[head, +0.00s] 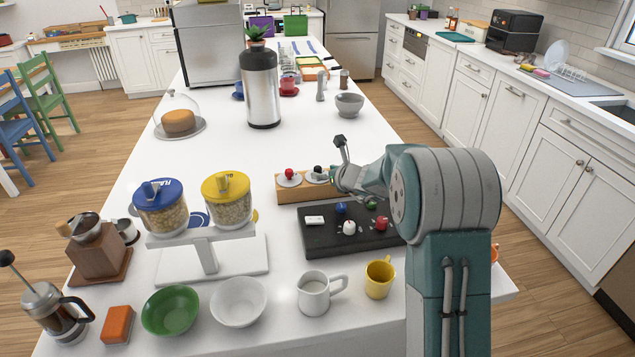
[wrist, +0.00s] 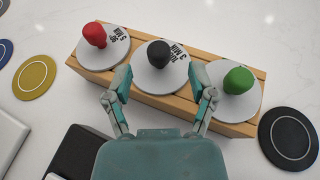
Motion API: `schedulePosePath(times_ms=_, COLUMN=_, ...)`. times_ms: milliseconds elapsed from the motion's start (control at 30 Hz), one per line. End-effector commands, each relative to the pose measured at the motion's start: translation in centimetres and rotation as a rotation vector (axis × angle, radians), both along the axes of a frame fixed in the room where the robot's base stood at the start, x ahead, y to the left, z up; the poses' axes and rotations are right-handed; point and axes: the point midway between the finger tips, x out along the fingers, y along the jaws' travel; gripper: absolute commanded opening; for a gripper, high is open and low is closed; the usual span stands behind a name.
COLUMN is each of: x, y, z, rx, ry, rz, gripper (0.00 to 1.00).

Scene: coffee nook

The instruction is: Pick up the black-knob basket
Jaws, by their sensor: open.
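The black-knob basket shows a pale round disc with a black knob (head: 318,168). It sits in the middle of a wooden rack (head: 290,193), between a red-knob basket (wrist: 95,35) and a green-knob basket (wrist: 239,80). In the wrist view the black knob (wrist: 159,53) is just beyond my gripper (wrist: 162,84), centred between its two fingers. My gripper is open and empty, with its fingers over the near part of the black-knob disc. In the head view my gripper (head: 338,163) is at the rack's right side and hides the green-knob basket. The parts below the discs are hidden.
A black tray (head: 325,245) with small coloured knobs lies in front of the rack. A white stand with blue-lidded (head: 160,205) and yellow-lidded (head: 227,200) jars is to the left. A white mug (head: 313,293) and a yellow mug (head: 379,278) stand nearer.

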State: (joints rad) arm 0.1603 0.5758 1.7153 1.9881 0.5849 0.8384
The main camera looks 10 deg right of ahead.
Motion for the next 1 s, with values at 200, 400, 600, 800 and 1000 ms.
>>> schedulePosePath(times_ms=200, x=2.7, y=1.3, z=-1.5, rx=0.000, ry=0.001, rz=0.001, gripper=0.73)
schedulePosePath(times_ms=400, x=3.2, y=1.5, z=-1.6, rx=0.000, ry=0.000, rz=0.001, gripper=0.73)
schedulePosePath(times_ms=600, x=3.2, y=1.5, z=-1.6, rx=0.000, ry=0.000, rz=0.001, gripper=0.32)
schedulePosePath(times_ms=800, x=3.2, y=1.5, z=-1.6, rx=-0.001, ry=0.001, rz=0.001, gripper=0.00)
schedulePosePath(times_ms=1000, x=3.1, y=1.5, z=-1.6, rx=-0.001, ry=0.001, rz=0.001, gripper=0.00)
